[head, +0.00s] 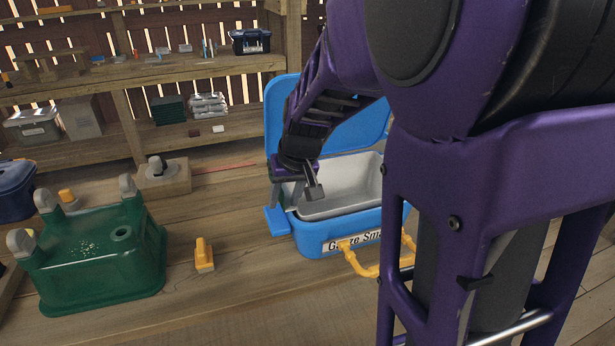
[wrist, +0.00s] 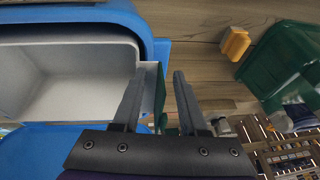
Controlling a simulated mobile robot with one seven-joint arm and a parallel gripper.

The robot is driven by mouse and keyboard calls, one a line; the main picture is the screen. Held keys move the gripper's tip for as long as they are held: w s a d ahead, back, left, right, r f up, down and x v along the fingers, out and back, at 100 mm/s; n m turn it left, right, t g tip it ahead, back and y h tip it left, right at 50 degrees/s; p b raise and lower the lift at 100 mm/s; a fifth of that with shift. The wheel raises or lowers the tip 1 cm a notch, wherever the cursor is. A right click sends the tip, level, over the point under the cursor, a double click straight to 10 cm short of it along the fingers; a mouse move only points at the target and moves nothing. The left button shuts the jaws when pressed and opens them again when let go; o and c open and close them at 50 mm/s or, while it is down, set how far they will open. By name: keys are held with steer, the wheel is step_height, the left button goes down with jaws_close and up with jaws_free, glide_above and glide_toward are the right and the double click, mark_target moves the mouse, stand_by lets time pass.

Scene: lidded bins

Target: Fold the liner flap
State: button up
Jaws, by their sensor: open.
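A blue bin (head: 312,236) stands on the wooden floor with its blue lid (head: 278,97) raised behind it. A pale grey liner (head: 345,199) sits inside; in the wrist view the liner (wrist: 85,75) looks empty. My gripper (head: 302,196) is open at the bin's left side, pointing down. In the wrist view my gripper (wrist: 159,73) has its fingers apart, with a narrow grey and dark green panel (wrist: 157,88) at the liner's edge showing between them. This may be the liner flap; I cannot tell whether a finger touches it. My arm hides the bin's right part.
A green bin (head: 95,262) stands at the left, with a small yellow-orange object (head: 203,255) between it and the blue bin. A yellow handle (head: 360,263) projects from the blue bin's front. Shelves (head: 100,152) line the back. Floor left of the blue bin is mostly clear.

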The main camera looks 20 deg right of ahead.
jaws_close()
steer(key=p, duration=0.3)
steer(key=shift+a+r+h, duration=0.15)
steer(key=shift+a+h, duration=0.05)
steer(key=shift+h, duration=0.2)
steer(key=shift+a+h+p, duration=0.1)
steer(key=shift+h+p, duration=0.3)
steer(key=shift+p, duration=0.7)
steer(key=shift+o, duration=0.2)
jaws_free()
steer(key=shift+s, duration=0.1)
steer(key=s+r+p, duration=0.4)
steer(key=r+p, duration=0.1)
steer(key=shift+s+r, duration=0.25)
steer(key=shift+r, duration=0.05)
